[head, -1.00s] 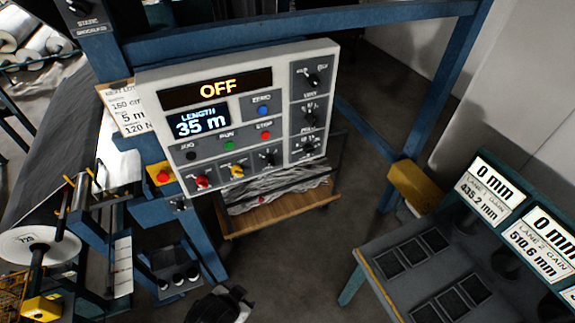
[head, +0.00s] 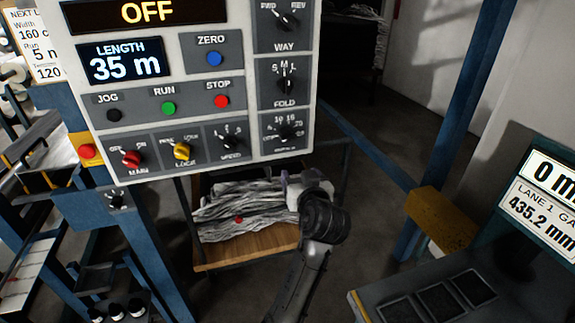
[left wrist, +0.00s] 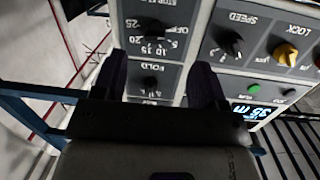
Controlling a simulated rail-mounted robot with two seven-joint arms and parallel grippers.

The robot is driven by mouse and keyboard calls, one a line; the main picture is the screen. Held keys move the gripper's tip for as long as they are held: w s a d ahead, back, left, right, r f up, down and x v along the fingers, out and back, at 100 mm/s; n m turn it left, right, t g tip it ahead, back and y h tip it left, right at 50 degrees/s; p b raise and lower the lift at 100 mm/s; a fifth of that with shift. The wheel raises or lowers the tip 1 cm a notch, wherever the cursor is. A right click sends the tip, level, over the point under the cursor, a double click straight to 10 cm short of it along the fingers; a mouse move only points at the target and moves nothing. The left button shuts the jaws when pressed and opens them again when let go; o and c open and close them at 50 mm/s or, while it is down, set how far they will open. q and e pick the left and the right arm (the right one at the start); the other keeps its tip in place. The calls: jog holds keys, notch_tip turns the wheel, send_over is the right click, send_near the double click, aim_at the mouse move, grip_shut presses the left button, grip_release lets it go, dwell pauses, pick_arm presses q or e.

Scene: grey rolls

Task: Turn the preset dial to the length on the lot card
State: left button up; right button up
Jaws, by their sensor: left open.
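The preset dial (head: 287,130) is a black knob at the bottom of the right column of the white control panel (head: 190,105). It also shows upside down in the left wrist view (left wrist: 133,31), with a ring of numbers and OFF. I cannot tell where its pointer stands. The lot card (head: 38,45) is at the far left, partly hidden by the panel; its run line seems to read 5 m. My left gripper (head: 298,186) is below the panel's lower right corner, apart from the dial. In the left wrist view my left gripper (left wrist: 160,82) is open and empty. My right gripper is not seen.
The display (head: 125,62) reads LENGTH 35 m and the top sign (head: 147,12) reads OFF. The fold dial (head: 287,85) sits just above the preset dial. A wooden cart (head: 245,250) with grey material stands behind. A lane gauge bench (head: 445,290) is at lower right.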

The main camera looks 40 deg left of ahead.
aim_at(289, 139)
pick_arm(q)
jog(key=w+a+r+b, duration=0.1)
jog(key=w+a, duration=0.2)
jog(key=w+a+n+y+b, duration=0.1)
jog(key=w+a+b, duration=0.1)
jog(key=w+a, duration=0.1)
jog(key=w+a+r+y+b, duration=0.1)
jog(key=w+a+b, duration=0.1)
jog(key=a, duration=0.3)
jog(key=shift+w+a+r+n, duration=0.1)
jog(key=shift+w+r+n, duration=0.1)
jog(key=shift+w, duration=0.2)
jog(key=shift+w+r+n, duration=0.15)
jog(key=shift+w+n, duration=0.05)
jog(key=shift+w, duration=0.15)
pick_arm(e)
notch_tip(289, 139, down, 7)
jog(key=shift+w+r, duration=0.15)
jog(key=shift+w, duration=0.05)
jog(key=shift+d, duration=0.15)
pick_arm(q)
jog(key=c, duration=0.9)
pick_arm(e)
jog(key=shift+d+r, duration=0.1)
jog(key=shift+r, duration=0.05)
